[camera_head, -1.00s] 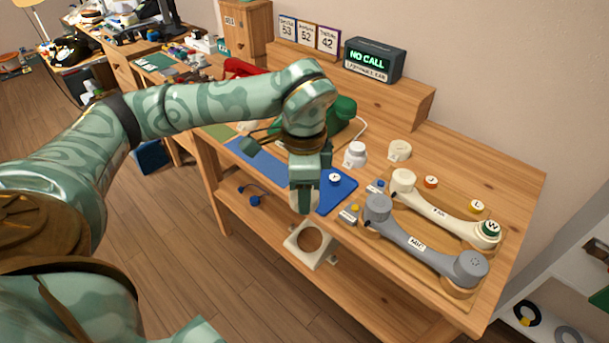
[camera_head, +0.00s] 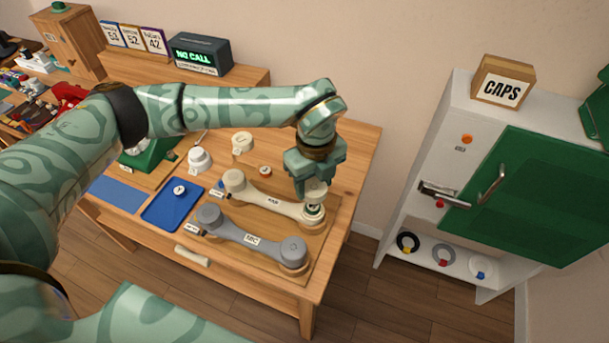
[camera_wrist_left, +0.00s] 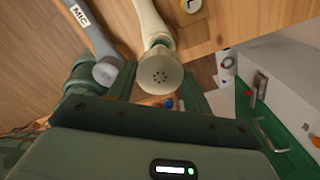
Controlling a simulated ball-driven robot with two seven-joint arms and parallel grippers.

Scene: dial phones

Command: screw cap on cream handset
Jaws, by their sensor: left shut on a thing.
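The cream handset (camera_head: 270,198) lies on a wooden board beside the grey handset (camera_head: 250,238). My left gripper (camera_head: 313,192) points down over the cream handset's right end. It is shut on a cream cap (camera_head: 316,187), held just above or at that end, where a dark green patch shows below. In the left wrist view a round cream cap face with small holes (camera_wrist_left: 160,76) lines up with the cream handset's neck (camera_wrist_left: 152,22). I cannot tell whether the cap touches the end. My right gripper is not in view.
A white cabinet (camera_head: 420,222) with an open green door (camera_head: 535,195) stands to the right. A caps box (camera_head: 503,80) sits on it.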

